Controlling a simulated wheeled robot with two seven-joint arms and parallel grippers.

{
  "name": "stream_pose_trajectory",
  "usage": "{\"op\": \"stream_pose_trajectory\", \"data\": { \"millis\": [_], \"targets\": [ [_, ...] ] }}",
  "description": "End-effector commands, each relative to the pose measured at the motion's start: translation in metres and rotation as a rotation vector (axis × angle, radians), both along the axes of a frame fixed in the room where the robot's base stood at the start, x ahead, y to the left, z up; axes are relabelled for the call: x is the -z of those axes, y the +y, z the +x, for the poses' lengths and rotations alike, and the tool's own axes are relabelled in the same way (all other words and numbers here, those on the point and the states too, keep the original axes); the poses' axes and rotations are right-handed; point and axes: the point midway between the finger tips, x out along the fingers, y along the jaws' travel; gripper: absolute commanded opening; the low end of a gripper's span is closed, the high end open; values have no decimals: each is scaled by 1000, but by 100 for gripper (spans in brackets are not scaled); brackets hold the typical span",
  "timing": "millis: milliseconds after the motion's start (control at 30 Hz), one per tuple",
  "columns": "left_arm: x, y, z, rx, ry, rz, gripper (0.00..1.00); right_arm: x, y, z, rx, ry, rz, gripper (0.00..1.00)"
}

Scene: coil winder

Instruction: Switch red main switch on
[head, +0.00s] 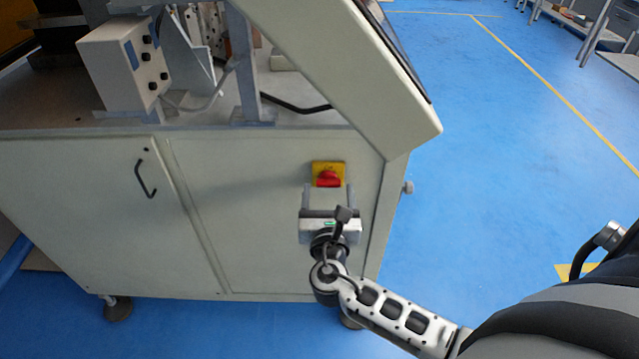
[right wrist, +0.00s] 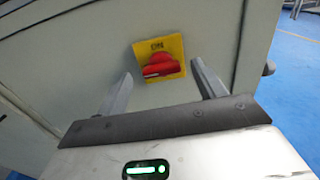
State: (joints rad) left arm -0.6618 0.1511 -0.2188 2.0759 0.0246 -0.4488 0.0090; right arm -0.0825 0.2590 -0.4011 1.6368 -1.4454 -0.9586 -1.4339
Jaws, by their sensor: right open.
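The red main switch (head: 328,179) is a red rotary knob on a yellow plate (head: 328,166), on the front panel of the pale machine cabinet (head: 270,230). In the right wrist view the red knob (right wrist: 158,66) sits on its yellow plate (right wrist: 174,45), with lettering that looks like "ON" above it. My right gripper (head: 329,187) is open and empty. In the right wrist view its two fingers (right wrist: 160,82) are spread to the left and right of the knob and a little below it, apparently not touching it. My left gripper is not in view.
A slanted pale console (head: 345,70) overhangs the cabinet above the switch. A control box (head: 122,68) with black knobs stands on the worktop at left. A black door handle (head: 146,180) sticks out of the left door. Blue floor (head: 500,130) is clear at right.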

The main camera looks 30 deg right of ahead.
Motion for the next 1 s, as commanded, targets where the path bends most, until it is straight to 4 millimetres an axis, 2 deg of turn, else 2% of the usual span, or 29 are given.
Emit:
{"op": "stream_pose_trajectory", "data": {
  "millis": [200,467,633,1000],
  "targets": [
    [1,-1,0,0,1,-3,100,0,-9,4,4,1,1,69],
    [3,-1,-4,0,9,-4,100,0,-10,5,3,1,1,69],
    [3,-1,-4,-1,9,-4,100,0,-10,4,3,1,1,25],
    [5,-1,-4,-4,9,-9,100,1,-10,4,4,-20,35,24]
  ]
}}
